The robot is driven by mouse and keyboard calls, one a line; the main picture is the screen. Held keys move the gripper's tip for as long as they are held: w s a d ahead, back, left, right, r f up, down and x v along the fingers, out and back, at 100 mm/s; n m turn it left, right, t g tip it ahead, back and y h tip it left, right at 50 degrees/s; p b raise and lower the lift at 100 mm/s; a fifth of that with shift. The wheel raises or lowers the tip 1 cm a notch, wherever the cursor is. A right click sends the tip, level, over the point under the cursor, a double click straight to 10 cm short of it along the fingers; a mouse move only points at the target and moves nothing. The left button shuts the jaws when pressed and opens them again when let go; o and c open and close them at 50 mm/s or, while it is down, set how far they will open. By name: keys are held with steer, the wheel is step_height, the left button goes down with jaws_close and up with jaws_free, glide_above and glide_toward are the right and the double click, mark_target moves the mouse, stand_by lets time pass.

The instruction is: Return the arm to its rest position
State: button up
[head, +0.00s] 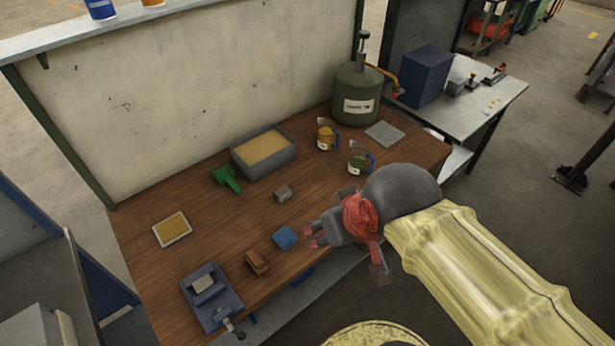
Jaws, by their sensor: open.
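My arm reaches in from the lower right, with a gold sleeve and a dark grey wrist wrapped in red cord. My gripper (311,234) is open and empty, pointing left over the front right part of the wooden workbench (205,205). Its red-tipped fingers are just right of a small blue block (286,237), apart from it as far as I can see. A small grey metal block (283,193) lies behind and left of the fingers. My arm hides the bench's front right edge.
A brown block (257,263) and a blue vise (212,297) are at the front left. A wall panel closes the rear.

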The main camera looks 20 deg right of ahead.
step_height(320, 180, down, 11)
steer(key=b, duration=1)
steer(key=shift+r, duration=0.15)
